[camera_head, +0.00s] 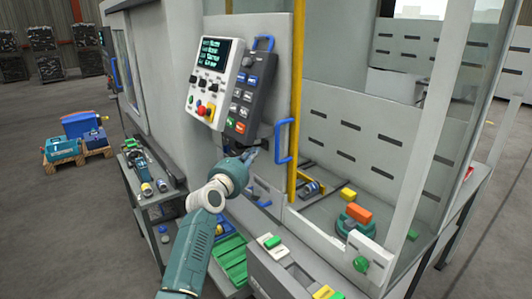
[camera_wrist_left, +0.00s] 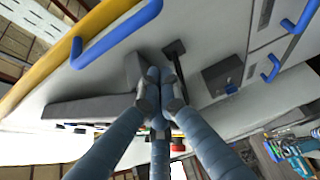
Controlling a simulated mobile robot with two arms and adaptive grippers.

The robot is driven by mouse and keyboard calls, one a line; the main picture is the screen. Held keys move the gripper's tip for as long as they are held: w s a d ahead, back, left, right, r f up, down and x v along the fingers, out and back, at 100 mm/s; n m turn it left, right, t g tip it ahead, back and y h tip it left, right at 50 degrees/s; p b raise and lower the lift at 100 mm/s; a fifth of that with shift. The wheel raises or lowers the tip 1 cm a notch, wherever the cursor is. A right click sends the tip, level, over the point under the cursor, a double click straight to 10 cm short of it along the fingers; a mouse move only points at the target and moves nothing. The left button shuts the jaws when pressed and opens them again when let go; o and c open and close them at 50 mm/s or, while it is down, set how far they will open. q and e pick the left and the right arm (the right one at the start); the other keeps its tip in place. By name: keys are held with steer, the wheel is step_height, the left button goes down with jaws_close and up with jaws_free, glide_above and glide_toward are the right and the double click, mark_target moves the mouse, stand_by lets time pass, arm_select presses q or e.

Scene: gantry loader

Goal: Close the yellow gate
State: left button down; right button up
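The yellow gate (camera_head: 297,95) shows as an upright yellow edge right of the control panel in the head view. Its blue handle (camera_head: 282,142) is on the left side of that edge. In the wrist view the yellow edge (camera_wrist_left: 35,63) and blue handle (camera_wrist_left: 118,32) are at upper left. My left gripper (camera_head: 253,155) is left of the handle, slightly lower in the picture, and apart from it. In the wrist view the left gripper's fingers (camera_wrist_left: 162,82) meet at their tips with nothing seen between them. My right gripper is not in view.
A control panel (camera_head: 209,82) with buttons is above my left gripper. A workbench (camera_head: 168,192) with tools is left of my arm. A green tray (camera_head: 231,262) is below.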

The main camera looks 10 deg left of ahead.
arm_select(q)
steer(key=d+p, duration=0.1)
steer(key=d, duration=0.1)
steer(key=w+d+p, duration=0.1)
steer(key=d+p, duration=0.1)
steer(key=shift+d, duration=0.1)
steer(key=shift+w+f, duration=0.1)
steer(key=shift+w, duration=0.05)
stand_by(0.4)
